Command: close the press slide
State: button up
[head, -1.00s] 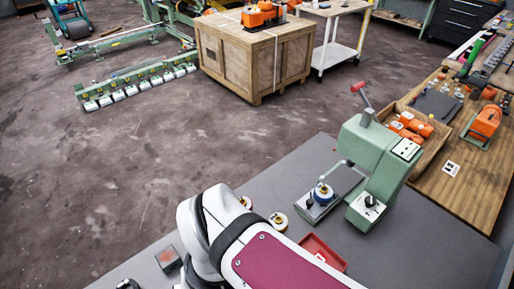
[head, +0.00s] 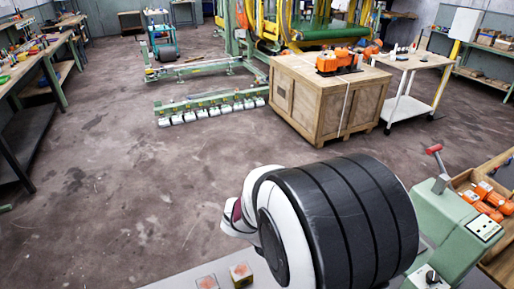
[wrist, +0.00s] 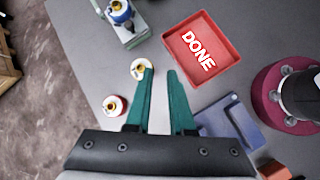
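The green press (head: 455,240) stands at the lower right of the head view, with a red-knobbed lever (head: 434,149) on top. My arm hides its slide there. In the wrist view, what looks like the slide (wrist: 134,38) shows at the top left as a grey-green block carrying a blue, brass and white part (wrist: 120,12); the frame edge cuts it off. My gripper (wrist: 160,72) points toward that area with its two teal fingers apart and nothing seen between them. It is clear of the slide. My gripper is not visible in the head view.
A red tray marked DONE (wrist: 218,38) lies right of the fingertips. Two small ringed parts, one white and brass (wrist: 138,69) and one red and white (wrist: 114,106), lie left. A blue flat fixture (wrist: 232,122) lies near the right finger. A wooden crate (head: 305,105) stands beyond.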

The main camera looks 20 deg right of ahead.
jog(key=w+d+f+n, duration=0.1)
jog(key=n, duration=0.1)
jog(key=w+d+f+n+h, duration=0.1)
jog(key=w+d+f+n, duration=0.1)
jog(key=n, duration=0.1)
jog(key=shift+w+d+h, duration=0.15)
jog(key=shift+w+h, duration=0.05)
jog(key=shift+h, duration=0.1)
grip_shut()
jog(key=x, duration=1)
jog(key=shift+d+f, duration=0.1)
jog(key=shift+f, duration=0.1)
jog(key=d, duration=0.2)
jog(key=shift+s+d+r, duration=0.15)
jog(key=shift+s+d, duration=0.1)
jog(key=shift+d, duration=0.05)
jog(key=shift+s+d, duration=0.15)
jog(key=shift+d, duration=0.4)
jog(key=d, duration=1.2)
jog(key=shift+d, duration=0.25)
jog(key=shift+d+r, duration=0.1)
jog(key=shift+d, duration=0.4)
